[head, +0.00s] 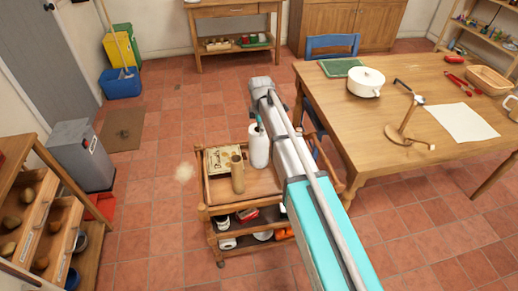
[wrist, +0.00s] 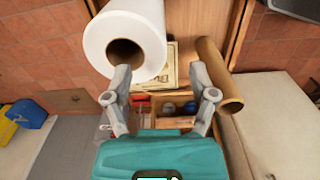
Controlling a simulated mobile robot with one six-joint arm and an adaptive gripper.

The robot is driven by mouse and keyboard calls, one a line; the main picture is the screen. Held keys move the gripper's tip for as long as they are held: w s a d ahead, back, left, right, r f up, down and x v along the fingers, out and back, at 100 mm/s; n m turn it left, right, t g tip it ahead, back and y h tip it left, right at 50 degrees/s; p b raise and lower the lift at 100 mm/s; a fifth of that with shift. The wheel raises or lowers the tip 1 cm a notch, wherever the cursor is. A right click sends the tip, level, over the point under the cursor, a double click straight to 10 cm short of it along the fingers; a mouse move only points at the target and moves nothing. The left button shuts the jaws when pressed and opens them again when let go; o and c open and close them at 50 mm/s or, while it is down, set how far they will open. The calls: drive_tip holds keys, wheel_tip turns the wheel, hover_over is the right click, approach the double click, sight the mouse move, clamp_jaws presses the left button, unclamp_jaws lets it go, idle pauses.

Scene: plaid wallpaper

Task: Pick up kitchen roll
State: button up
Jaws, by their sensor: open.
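The kitchen roll (head: 259,150), a white upright cylinder, stands on the top shelf of the wooden trolley (head: 213,198). In the wrist view the roll (wrist: 98,38) is at the upper left, its brown core hole showing, beyond the left fingertip. My gripper (wrist: 163,88) is open with nothing between its fingers. In the head view the gripper is mostly hidden by my arm, near the roll's top; I cannot tell whether they touch.
A brown cardboard tube (head: 238,175) stands left of the roll; it shows at right in the wrist view (wrist: 222,80). The lower shelves hold assorted items.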

sight(259, 147)
idle(0.3)
drive_tip(key=f+b, duration=0.3)
drive_tip(key=shift+w+a+f, duration=0.1)
drive_tip(key=shift+w+f, duration=0.1)
drive_tip(key=shift+w, duration=0.05)
drive_tip(key=shift+f+b, duration=0.9)
drive_tip(key=shift+b, duration=0.2)
drive_tip(key=shift+c, duration=0.2)
clamp_jaws()
